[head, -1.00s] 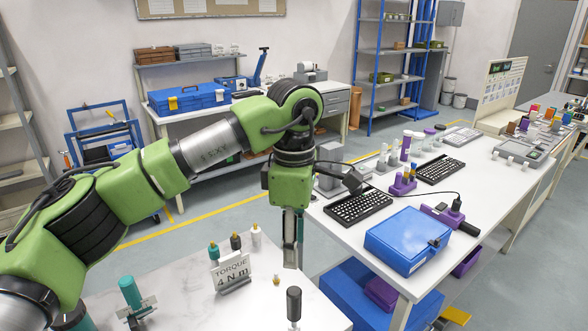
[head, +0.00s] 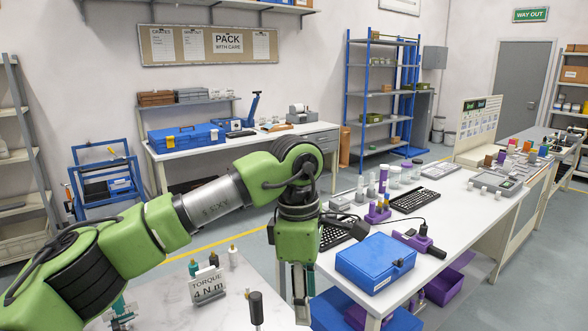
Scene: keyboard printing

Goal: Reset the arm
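My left arm comes in from the left, bent at the green elbow joint. Its gripper (head: 300,308) hangs pointing down at the right side of the near white table (head: 165,297). The fingers are seen nearly edge-on, so their opening is unclear; nothing is visible held in them. The gripper is left of the blue case (head: 375,262) and right of the torque sign (head: 207,285), apart from both in the picture. My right arm and gripper are out of the picture.
A dark-handled tool (head: 256,308) stands on the near table, left of the gripper. The long right bench (head: 470,210) holds keyboards (head: 407,201), purple holders (head: 377,215) and bottles. Blue and purple bins (head: 443,287) sit beneath it. Grey floor (head: 245,222) lies behind the arm.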

